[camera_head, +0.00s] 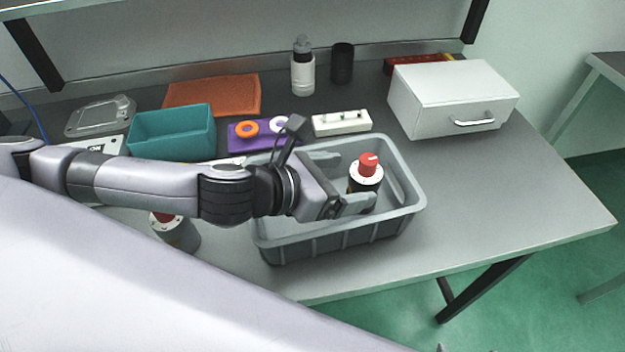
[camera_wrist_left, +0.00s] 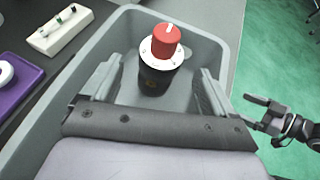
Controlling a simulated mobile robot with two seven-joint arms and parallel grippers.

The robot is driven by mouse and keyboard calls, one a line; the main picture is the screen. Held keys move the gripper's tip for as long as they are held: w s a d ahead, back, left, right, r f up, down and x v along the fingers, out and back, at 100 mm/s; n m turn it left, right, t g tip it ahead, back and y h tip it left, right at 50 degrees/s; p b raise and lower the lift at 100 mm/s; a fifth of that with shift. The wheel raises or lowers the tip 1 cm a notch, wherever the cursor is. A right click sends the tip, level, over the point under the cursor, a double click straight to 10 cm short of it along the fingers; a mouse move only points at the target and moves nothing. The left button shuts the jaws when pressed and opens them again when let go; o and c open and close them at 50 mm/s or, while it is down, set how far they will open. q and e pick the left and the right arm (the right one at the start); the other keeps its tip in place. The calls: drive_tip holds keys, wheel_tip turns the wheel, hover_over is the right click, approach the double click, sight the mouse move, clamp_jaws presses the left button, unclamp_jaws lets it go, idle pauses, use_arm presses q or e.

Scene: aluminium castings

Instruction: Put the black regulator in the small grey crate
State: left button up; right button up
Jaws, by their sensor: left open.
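The black regulator (camera_head: 366,181) has a red knob and a white collar. It stands upright inside the small grey crate (camera_head: 408,208), and also shows in the left wrist view (camera_wrist_left: 153,78). My left gripper (camera_head: 357,179) is open over the crate, with its fingers on either side of the regulator's line in the wrist view. Whether a finger touches it cannot be told. In the head view the near finger hides part of the regulator's body. At the right of the wrist view, a dark gripper (camera_wrist_left: 258,112), seemingly my right, is small, its opening unclear.
Another red-topped cylinder (camera_head: 178,233) stands left of the crate, partly behind my arm. A teal bin (camera_head: 172,132), purple tray (camera_head: 240,140), white block (camera_head: 342,123) and white drawer box (camera_head: 452,98) stand behind. The table at right is clear.

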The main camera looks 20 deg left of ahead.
use_arm(q)
drive_tip(key=v, duration=0.7)
idle(0.6)
